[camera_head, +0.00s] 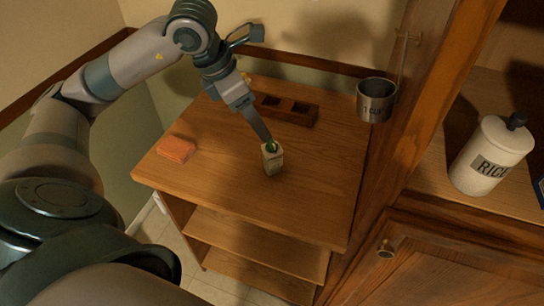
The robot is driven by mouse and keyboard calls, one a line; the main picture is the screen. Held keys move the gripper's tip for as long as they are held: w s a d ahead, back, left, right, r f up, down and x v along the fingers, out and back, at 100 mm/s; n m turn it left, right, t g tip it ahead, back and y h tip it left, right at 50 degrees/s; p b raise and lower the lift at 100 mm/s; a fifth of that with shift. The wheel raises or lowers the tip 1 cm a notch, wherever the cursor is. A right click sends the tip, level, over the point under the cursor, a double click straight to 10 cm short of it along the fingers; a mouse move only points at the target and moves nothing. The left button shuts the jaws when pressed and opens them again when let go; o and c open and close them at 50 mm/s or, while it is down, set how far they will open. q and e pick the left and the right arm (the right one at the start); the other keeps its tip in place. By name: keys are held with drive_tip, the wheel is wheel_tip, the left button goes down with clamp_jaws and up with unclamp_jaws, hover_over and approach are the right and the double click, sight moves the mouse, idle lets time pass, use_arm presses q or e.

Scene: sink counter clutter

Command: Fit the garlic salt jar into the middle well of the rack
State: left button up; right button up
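The garlic salt jar (273,161), small and whitish with a green lid, is upright near the middle of the wooden counter top. I cannot tell whether it touches the wood. My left gripper (267,140) points down at the jar, and its fingertips overlap the lid. The fingers show nearly edge-on, so I cannot tell whether they are closed on it. The dark brown rack (311,117) lies behind the jar, with two dark square wells showing; the gripper covers part of its left side. My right gripper is out of view.
An orange sponge-like block (176,149) lies at the counter's left. A metal cup (376,99) is at the right beside the wooden cabinet. A white RICE canister (491,155) stands on the cabinet shelf. The counter's front and right are clear.

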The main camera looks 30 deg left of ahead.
sight(270, 143)
use_arm(q)
drive_tip(key=p+x, duration=0.2)
drive_tip(key=x, duration=0.4)
drive_tip(key=shift+w+f, duration=0.1)
drive_tip(key=shift+f, duration=0.1)
drive_tip(key=shift+w+d+f, duration=0.15)
drive_tip(key=shift+f, duration=0.2)
drive_tip(key=shift+p+x, duration=0.8)
drive_tip(key=shift+p, duration=0.05)
drive_tip(key=shift+a+p+x, duration=0.2)
drive_tip(key=shift+p+x, duration=0.35)
drive_tip(key=shift+x, duration=1.25)
drive_tip(key=shift+w+a, duration=0.1)
drive_tip(key=shift+c, duration=0.6)
